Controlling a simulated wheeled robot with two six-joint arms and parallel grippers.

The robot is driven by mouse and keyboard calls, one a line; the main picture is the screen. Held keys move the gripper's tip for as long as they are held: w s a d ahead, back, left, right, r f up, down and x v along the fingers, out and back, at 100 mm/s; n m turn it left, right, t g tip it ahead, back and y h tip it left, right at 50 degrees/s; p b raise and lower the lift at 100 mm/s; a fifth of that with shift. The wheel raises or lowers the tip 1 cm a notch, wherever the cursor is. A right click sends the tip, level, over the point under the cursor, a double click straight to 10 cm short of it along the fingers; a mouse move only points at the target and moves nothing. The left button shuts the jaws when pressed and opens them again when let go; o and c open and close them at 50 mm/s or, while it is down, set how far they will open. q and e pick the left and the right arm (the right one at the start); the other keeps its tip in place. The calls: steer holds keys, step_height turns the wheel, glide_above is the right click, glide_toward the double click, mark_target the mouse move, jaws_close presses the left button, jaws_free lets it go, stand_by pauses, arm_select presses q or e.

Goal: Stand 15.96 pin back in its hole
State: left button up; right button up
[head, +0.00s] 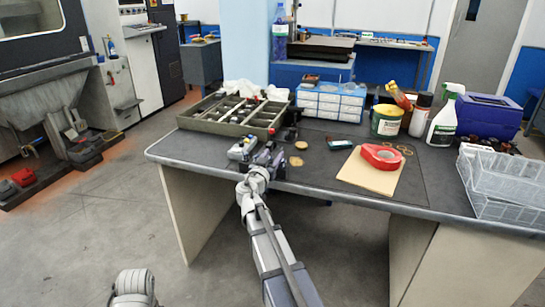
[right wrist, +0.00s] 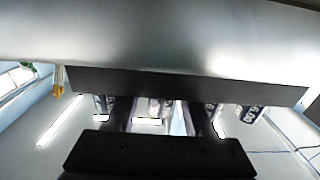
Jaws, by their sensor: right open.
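My right gripper (head: 268,157) is at the front edge of the bench, beside a small grey and blue block (head: 243,148). It is open, and its fingers partly hide what lies behind them. In the right wrist view several white labels with dark numbers, such as the label at the right (right wrist: 250,113), show in a row beyond a dark bar (right wrist: 190,86). The numbers are partly cut off, and I cannot read 15.96 on any of them. I cannot make out the pin or its hole in either view. My left gripper is not in view.
A compartment tray (head: 235,114) stands behind the block. A small drawer cabinet (head: 330,101), a green can (head: 386,121) and a spray bottle (head: 444,118) stand at the back. Clear baskets (head: 505,182) sit far right.

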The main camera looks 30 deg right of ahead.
steer(key=v, duration=0.7)
steer(key=shift+s+a, duration=0.25)
steer(key=shift+a, duration=0.05)
steer(key=shift+r, duration=0.1)
step_height(320, 180, up, 5)
steer(key=p, duration=0.5)
stand_by(0.3)
